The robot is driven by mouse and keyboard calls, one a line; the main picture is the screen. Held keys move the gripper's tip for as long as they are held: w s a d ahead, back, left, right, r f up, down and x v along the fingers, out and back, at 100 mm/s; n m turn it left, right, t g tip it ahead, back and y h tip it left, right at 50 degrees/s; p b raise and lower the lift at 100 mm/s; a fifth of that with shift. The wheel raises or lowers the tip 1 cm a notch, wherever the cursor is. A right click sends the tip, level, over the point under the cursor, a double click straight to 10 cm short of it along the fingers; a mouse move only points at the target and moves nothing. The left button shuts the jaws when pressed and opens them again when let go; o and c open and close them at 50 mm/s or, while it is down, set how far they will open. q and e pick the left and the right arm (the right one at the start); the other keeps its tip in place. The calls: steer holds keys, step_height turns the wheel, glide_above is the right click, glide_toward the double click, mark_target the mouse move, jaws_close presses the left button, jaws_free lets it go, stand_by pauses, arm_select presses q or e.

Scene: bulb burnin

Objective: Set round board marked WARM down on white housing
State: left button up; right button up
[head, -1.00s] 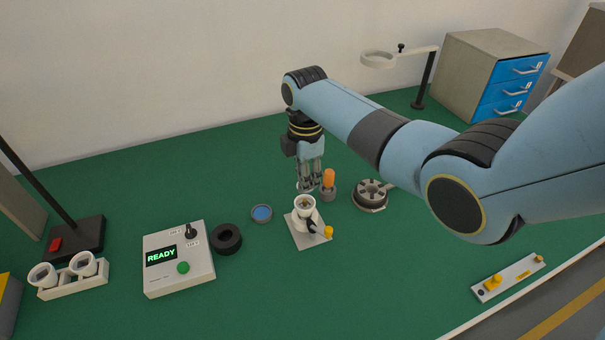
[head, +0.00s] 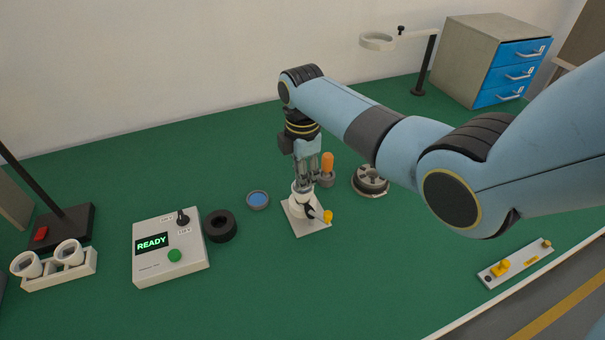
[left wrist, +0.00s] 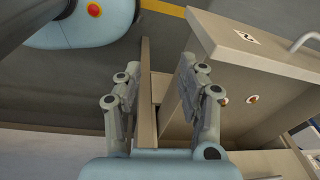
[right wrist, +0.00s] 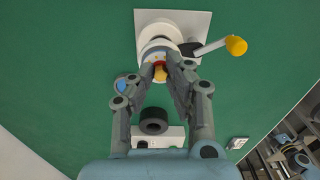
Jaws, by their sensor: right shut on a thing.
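The white housing (head: 299,196) stands upright on a pale square base plate (head: 307,228) with a yellow-knobbed clamp lever (head: 327,215); it also shows in the right wrist view (right wrist: 158,33). My right gripper (head: 304,184) is directly over the housing's mouth, pointing down. In the right wrist view its fingers (right wrist: 164,66) are shut on a small round board (right wrist: 159,59), mostly hidden between them at the housing's rim. Its WARM marking is not readable, and I cannot tell whether it touches the housing. My left gripper (left wrist: 160,80) is open and empty, away from the table.
An orange-handled tool (head: 327,163) stands close behind the right gripper, with a round grey fixture (head: 369,182) to its right. A blue-filled dish (head: 258,200), black ring (head: 220,226) and READY box (head: 170,247) lie left. Green table (head: 390,260) is clear in front.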

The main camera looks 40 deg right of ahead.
steer(key=shift+p, duration=0.3)
steer(key=shift+f+b, duration=0.4)
steer(key=shift+f, duration=0.25)
stand_by(1.1)
steer(key=shift+r+p, duration=0.25)
steer(key=shift+p, duration=0.3)
stand_by(0.5)
steer(key=shift+f, duration=0.2)
stand_by(0.9)
steer(key=shift+r+p, duration=0.25)
steer(key=shift+p, duration=0.3)
stand_by(0.4)
steer(key=shift+f, duration=0.25)
stand_by(0.5)
steer(key=shift+r+p, duration=0.2)
steer(key=shift+p, duration=0.2)
stand_by(0.9)
